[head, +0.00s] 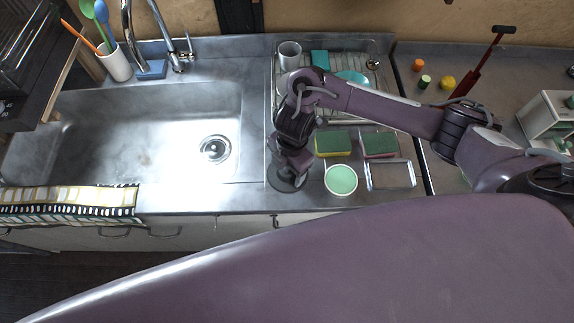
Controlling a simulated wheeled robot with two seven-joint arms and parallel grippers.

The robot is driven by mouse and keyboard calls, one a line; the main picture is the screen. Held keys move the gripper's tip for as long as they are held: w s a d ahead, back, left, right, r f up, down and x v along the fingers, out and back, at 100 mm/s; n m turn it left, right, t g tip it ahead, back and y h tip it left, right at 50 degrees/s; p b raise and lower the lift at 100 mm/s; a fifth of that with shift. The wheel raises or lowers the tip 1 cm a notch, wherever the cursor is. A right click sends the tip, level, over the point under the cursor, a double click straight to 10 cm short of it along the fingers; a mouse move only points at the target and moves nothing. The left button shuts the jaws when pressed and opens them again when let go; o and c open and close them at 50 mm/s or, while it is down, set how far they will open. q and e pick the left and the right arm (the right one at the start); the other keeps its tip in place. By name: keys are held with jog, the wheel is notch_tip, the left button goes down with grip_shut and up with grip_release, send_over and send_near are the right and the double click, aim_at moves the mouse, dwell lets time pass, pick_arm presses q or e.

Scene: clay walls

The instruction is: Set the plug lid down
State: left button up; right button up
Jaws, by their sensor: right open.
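A dark round disc, which looks like the plug lid (274,184), lies at the front of the steel counter, right of the sink. My right gripper (291,177) points down right over it, and its fingers and wrist cover part of the disc. The gripper is open; whether the fingers touch the disc cannot be told from this angle. The sink drain (214,149) is a round metal fitting in the basin's right part. My left gripper is not in view.
A green-filled round bowl (341,180), two sponges (333,144) and a wire-framed tray (390,176) stand close on the right. A dish rack (376,72) with a cup (289,55) is behind. A striped towel (70,203) hangs over the sink's front edge.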

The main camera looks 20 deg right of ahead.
jog(key=shift+r+p, duration=0.3)
jog(key=shift+r, duration=0.2)
notch_tip(320, 180, up, 11)
jog(key=d+p, duration=0.1)
jog(key=p, duration=0.2)
jog(key=shift+w+d+r, duration=0.15)
jog(key=shift+w, duration=0.1)
